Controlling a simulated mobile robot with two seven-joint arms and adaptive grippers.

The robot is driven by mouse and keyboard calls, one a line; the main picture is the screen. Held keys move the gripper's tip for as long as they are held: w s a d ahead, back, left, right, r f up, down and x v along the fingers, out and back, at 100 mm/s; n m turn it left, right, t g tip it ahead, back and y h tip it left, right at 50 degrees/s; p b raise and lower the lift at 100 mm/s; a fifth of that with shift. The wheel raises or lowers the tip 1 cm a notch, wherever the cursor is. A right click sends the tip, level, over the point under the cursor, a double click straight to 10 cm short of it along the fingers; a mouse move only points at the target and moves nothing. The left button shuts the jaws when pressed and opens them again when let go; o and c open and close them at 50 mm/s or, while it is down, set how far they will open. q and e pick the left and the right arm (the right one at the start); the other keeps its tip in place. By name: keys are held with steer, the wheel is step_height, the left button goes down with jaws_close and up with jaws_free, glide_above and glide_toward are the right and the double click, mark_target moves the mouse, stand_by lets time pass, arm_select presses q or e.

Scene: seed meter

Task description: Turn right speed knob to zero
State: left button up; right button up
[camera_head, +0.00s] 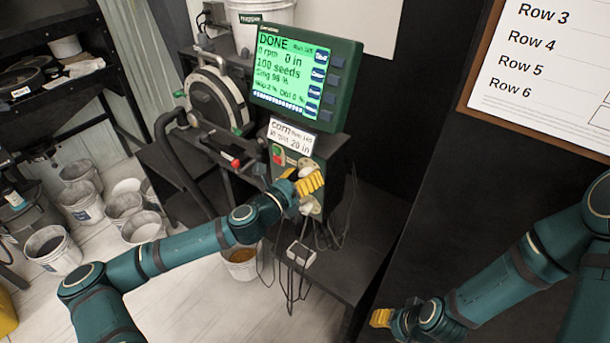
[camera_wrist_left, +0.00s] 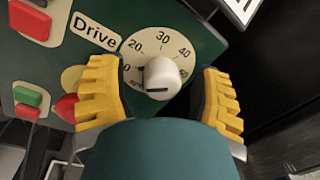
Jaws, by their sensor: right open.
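In the left wrist view, a white knob (camera_wrist_left: 162,78) sits on a round white dial (camera_wrist_left: 163,48) marked 20, 30, 40 and more, beside a "Drive" label (camera_wrist_left: 96,33). A dark line shows on the knob's face; I cannot tell which number it points to. My left gripper (camera_wrist_left: 160,96) is open, with yellow fingers on either side of the knob and visible gaps. In the head view, my left gripper (camera_head: 310,184) is at the control box front, between two pale knobs, upper (camera_head: 305,172) and lower (camera_head: 306,206). My right gripper (camera_head: 382,318) is low, away from the box, open.
A green-framed screen (camera_head: 294,78) above the box reads DONE, 0 rpm. Red and green buttons (camera_wrist_left: 30,103) lie left of the dial. Cables hang below the box over a dark bench (camera_head: 350,262). A row board (camera_head: 545,75) is at right.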

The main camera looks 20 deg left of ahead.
arm_select(q)
steer(key=shift+s, duration=0.1)
steer(key=v, duration=1.2)
stand_by(0.4)
